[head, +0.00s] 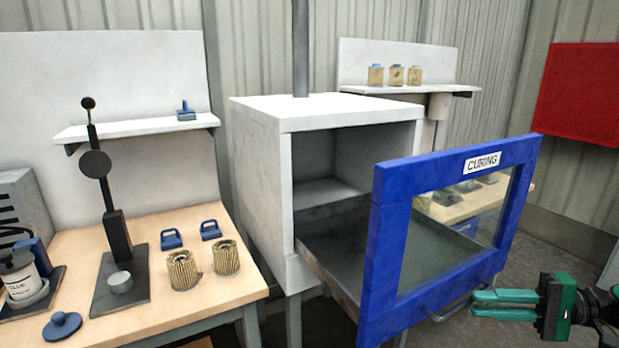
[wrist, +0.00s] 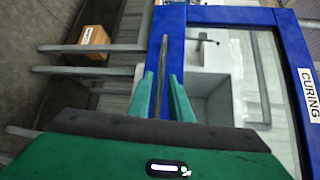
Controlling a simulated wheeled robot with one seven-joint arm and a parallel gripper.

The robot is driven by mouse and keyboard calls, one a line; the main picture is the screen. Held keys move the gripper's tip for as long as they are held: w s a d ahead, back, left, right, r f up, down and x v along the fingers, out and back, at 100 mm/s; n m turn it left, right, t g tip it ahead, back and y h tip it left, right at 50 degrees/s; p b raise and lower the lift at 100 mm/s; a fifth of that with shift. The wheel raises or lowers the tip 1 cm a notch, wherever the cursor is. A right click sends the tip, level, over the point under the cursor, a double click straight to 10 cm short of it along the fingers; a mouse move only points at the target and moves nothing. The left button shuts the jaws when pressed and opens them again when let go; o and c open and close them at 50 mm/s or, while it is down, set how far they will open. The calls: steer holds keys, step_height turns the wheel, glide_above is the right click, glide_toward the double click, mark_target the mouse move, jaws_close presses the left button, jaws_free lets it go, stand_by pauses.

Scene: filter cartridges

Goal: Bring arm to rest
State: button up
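My gripper (head: 474,304) is at the lower right in the head view, at the blue-framed door (head: 384,250) marked CURING. Its green fingers are apart, with nothing clamped between them. In the wrist view my gripper (wrist: 161,85) shows the door's grey bar handle (wrist: 164,60) lined up in the gap between the fingers. I cannot tell whether the fingers touch the handle. The door stands wide open in front of the white curing cabinet (head: 262,150), whose visible inside looks empty.
A wooden bench (head: 200,292) at left holds a black press (head: 118,262), two pleated cartridges (head: 183,270) and blue caps (head: 171,238). Three small filters (head: 395,75) stand on a back shelf. A cardboard box (wrist: 94,41) shows in the wrist view. Floor is clear right of the door.

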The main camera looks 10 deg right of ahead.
mark_target(466, 300)
steer(key=shift+x, duration=2.45)
steer(key=shift+d+f, duration=0.1)
